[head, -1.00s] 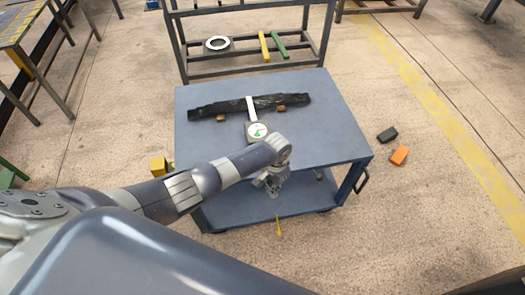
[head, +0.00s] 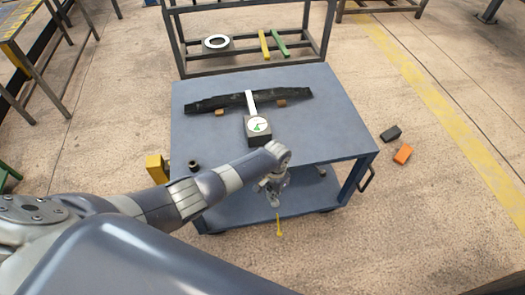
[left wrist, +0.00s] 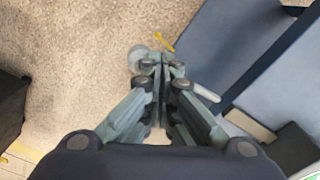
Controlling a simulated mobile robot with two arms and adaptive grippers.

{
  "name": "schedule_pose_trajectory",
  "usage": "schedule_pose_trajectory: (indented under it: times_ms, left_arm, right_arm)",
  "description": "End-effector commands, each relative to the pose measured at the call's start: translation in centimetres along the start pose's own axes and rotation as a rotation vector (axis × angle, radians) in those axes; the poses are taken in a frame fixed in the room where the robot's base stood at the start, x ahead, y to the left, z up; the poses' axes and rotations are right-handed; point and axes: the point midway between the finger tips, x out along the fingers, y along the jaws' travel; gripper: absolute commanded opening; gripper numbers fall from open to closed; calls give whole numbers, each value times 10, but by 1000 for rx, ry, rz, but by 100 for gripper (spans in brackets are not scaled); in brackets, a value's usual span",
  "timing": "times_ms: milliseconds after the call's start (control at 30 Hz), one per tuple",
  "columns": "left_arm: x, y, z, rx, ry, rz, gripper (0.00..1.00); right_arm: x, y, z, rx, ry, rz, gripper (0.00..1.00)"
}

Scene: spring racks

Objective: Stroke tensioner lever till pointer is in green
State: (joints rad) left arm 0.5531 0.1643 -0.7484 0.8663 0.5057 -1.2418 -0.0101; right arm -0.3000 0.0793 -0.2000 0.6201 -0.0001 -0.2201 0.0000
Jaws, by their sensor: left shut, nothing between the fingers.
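The gauge (head: 258,126) is a dark box with a white round dial on the blue cart (head: 335,120). Green shows on its dial; the pointer is too small to read. A pale strap (head: 251,101) runs from it to a long black bundle (head: 205,105). A thin yellow bar (head: 279,224), perhaps the lever, shows below the cart's near edge; it is also in the left wrist view (left wrist: 163,42). My left gripper (head: 272,199) is shut and empty just above the bar in the picture. Whether they touch is unclear. My right gripper is out of view.
Black (head: 391,133) and orange (head: 403,153) blocks lie on the floor right of the cart. A rack (head: 250,58) stands behind. Floor to the right is mostly clear.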

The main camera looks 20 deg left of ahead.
Motion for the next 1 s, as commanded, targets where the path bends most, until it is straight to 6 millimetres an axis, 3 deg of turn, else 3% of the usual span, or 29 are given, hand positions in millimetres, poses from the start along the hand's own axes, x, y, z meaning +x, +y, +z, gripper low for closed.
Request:
schedule_pose_trajectory:
  times_ms: [33, 1000]
  left_arm:
    - [10, 1, 0, 0, -1, 1, 0]
    - [108, 1, 2, -1, -4, 1, 0]
  right_arm:
    - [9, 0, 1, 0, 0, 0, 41]
    - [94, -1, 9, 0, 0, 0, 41]
